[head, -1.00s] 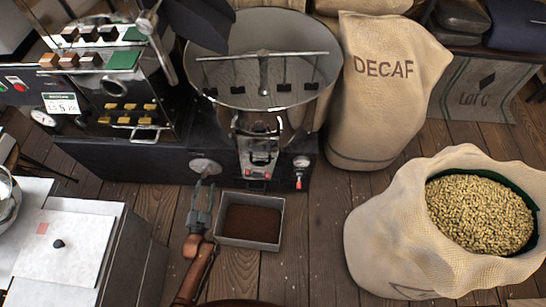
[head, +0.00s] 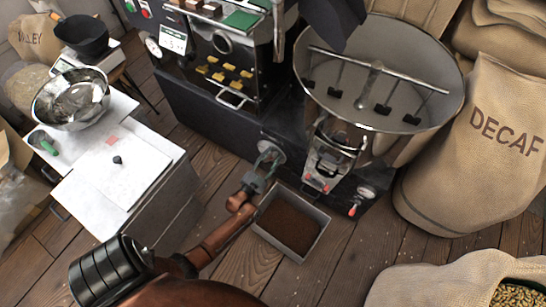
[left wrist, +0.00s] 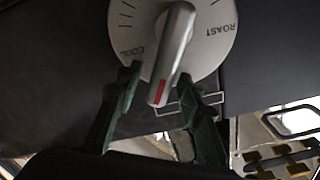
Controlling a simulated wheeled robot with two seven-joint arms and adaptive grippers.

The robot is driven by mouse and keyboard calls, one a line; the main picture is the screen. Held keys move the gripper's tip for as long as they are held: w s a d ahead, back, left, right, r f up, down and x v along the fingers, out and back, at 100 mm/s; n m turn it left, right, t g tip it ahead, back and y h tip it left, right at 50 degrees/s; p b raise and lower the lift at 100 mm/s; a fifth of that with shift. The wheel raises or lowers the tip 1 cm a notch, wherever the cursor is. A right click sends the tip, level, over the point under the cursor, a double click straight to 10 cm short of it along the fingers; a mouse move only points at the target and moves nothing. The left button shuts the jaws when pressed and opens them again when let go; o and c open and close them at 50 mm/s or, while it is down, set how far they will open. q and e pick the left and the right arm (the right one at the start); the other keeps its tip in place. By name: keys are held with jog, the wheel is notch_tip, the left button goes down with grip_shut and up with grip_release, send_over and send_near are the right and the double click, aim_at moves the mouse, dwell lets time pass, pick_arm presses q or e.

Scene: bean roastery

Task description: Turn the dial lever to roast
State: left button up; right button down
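The round dial (left wrist: 212,45) fills the top of the left wrist view, with COOL printed at its left and ROAST at its upper right. Its grey lever (left wrist: 177,45) has a red mark at its lower end, which points down, nearer COOL than ROAST. My left gripper (left wrist: 167,92) is open, with one green finger on each side of the lever's red end. Gaps show between the fingers and the lever. In the head view my left gripper (head: 262,168) reaches the dial (head: 271,151) on the machine's front and partly hides it. My right gripper is not in view.
A tray of dark grounds (head: 322,238) stands on the floor right beside my left gripper. The hopper (head: 445,90) is above right, with the DECAF sack (head: 475,150) beyond. A white-topped cabinet (head: 100,190) with a metal bowl (head: 70,100) is at left.

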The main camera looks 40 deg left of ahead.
pick_arm(q)
jog(key=shift+c, duration=0.4)
grip_shut()
